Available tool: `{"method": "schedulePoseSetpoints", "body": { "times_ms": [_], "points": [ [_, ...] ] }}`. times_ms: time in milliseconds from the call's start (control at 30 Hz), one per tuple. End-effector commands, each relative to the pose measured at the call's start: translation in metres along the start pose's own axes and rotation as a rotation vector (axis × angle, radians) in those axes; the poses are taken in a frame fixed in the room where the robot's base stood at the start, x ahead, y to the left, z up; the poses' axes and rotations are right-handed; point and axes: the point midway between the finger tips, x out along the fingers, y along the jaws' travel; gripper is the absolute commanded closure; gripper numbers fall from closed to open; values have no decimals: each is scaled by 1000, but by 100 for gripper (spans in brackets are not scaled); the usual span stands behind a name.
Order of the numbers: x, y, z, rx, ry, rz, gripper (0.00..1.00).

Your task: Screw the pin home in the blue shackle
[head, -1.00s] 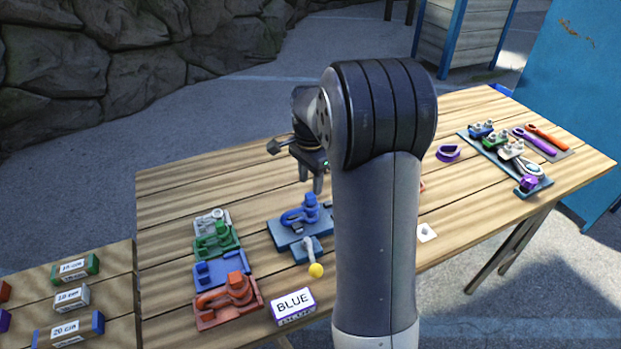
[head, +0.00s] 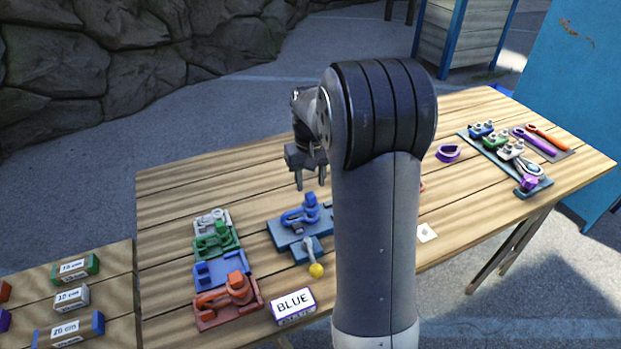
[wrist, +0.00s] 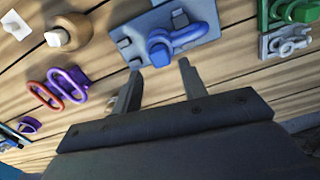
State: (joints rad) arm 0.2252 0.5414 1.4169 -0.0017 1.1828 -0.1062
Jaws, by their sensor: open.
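The blue shackle (head: 297,216) sits on a blue-grey base plate (head: 283,238) near the middle of the table. It also shows in the wrist view (wrist: 187,38), with a blue upright block (wrist: 159,46) at its end. I cannot make out the pin's thread or how deep it sits. My gripper (head: 311,184) hangs above and behind the shackle, fingers pointing down. In the wrist view my gripper (wrist: 160,75) is open and empty, with its fingertips apart and just short of the shackle's plate.
Green, grey and orange shackle stations (head: 228,300) are at left. A BLUE sign (head: 292,306) stands in front. A tray of parts (head: 545,184) lies at right. Purple and red links (wrist: 62,87) lie nearby.

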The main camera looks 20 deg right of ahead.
Motion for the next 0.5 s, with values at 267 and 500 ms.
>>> {"method": "schedulePoseSetpoints", "body": {
  "times_ms": [267,500],
  "points": [
    [0,0,0,-102,0,0,59],
    [0,0,0,-104,0,0,59]
  ]
}}
